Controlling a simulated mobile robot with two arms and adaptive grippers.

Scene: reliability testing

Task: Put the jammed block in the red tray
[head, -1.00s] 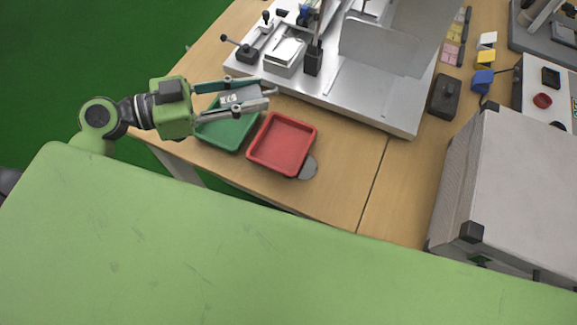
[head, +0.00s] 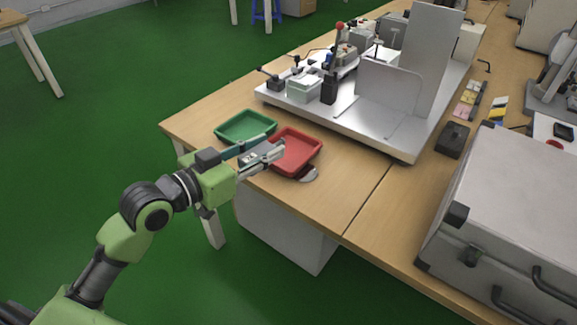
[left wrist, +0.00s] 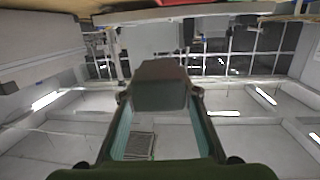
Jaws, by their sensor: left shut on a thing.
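The red tray (head: 298,165) sits on the wooden table near its front edge, and a small red strip of it shows at the top of the left wrist view (left wrist: 180,2). My left gripper (head: 265,151) is shut on a grey block, at the left side of the red tray in the head view. The block (left wrist: 160,85) shows between the fingers in the left wrist view as a dark, boxy shape. In the head view the fingers partly hide it. I cannot tell the gripper's exact height over the tray. My right gripper is not in view.
A green tray (head: 246,138) stands left of the red tray. A metal fixture plate (head: 345,120) with clamps and upright panels lies behind. A large grey case (head: 500,195) stands at the right.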

